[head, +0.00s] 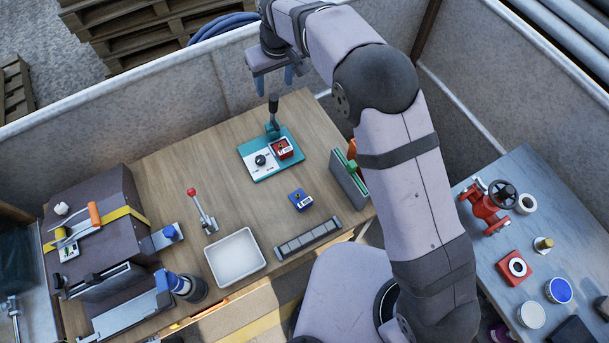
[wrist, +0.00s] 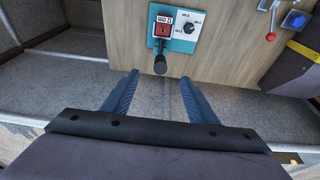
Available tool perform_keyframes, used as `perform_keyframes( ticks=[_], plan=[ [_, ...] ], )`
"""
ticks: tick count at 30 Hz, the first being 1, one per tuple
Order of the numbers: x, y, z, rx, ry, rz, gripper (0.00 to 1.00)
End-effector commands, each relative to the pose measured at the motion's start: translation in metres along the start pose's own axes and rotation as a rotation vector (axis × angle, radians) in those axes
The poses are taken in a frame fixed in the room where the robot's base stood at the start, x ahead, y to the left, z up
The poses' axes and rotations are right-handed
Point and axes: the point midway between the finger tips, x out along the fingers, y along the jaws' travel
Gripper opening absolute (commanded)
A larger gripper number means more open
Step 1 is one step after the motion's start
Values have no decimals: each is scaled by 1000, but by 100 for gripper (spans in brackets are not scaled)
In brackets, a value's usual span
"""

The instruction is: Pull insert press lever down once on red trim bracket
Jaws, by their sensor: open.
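The insert press is a teal plate (head: 264,170) with a lever (head: 273,104) at its far edge; the lever's black grip stands upright. The red trim bracket (head: 281,149) sits on the plate in front of the lever. In the wrist view, the teal plate (wrist: 178,48) shows at the top, with the red trim bracket (wrist: 164,26) and the lever's black grip (wrist: 160,64) pointing towards me. My gripper (head: 278,77) is open and empty, above and beyond the lever. In the wrist view, the lever's grip lies just ahead of my gripper (wrist: 160,76), between its fingertips in the picture.
A white panel with a black knob (head: 261,160) is beside the bracket. A blue part (head: 300,199), a white tray (head: 235,257), a red-knobbed lever (head: 201,209) and a green-topped holder (head: 349,175) stand on the wooden bench. A grey wall (head: 190,95) runs behind it.

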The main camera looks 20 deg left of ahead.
Motion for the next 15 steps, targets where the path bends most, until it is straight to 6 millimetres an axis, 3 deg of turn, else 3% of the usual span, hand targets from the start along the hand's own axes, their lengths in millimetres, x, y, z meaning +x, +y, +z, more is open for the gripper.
perform_keyframes(
  ticks=[6, 15],
  plan=[
    [28, 0, 2, 0, -2, 0, 53],
    [54, 0, 0, 0, 1, 0, 53]
  ],
)
